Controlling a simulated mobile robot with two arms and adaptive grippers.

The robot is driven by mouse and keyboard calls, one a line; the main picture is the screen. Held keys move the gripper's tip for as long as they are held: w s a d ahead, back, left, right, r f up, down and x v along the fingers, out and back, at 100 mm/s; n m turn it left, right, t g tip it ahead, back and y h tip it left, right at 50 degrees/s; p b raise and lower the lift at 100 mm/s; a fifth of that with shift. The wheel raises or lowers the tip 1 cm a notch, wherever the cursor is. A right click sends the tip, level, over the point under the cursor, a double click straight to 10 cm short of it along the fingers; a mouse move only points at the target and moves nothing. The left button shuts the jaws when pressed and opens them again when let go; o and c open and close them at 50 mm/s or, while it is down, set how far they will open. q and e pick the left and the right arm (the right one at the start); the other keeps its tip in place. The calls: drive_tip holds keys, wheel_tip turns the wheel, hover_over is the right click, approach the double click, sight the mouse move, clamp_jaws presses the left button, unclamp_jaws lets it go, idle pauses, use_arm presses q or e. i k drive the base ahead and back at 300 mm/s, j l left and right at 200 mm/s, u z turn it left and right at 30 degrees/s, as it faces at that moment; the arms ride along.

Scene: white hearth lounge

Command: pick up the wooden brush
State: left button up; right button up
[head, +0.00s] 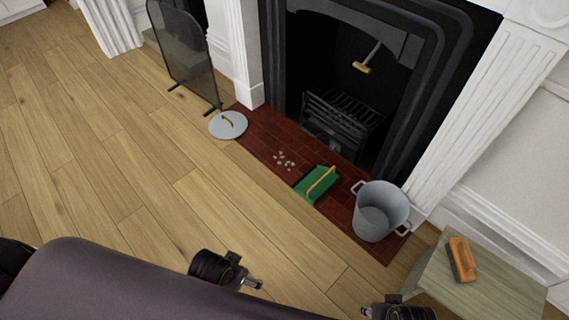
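The wooden brush (461,259) has an orange-brown wooden back and dark bristles along its left side. It lies on a small wooden table (480,300) at the lower right of the head view. My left gripper (250,282) is low in the middle of the view, over the floor and far to the left of the brush. My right gripper (368,312) is at the bottom edge, left of the table and apart from the brush. Both grippers are small and partly hidden, so I cannot tell their finger opening.
A metal bucket (381,211), a green dustpan (311,188) and several pale bits (285,160) are on the red tiled hearth (262,131). A round grey lid (228,125) lies at its left end. A mesh screen (184,52) stands at the fireplace's left. The left wood floor is clear.

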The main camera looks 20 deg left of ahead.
sight(462, 263)
drive_tip(key=z, duration=1.4)
drive_tip(key=j, duration=0.4)
drive_tip(key=k+j+u, duration=0.1)
drive_tip(key=j, duration=0.3)
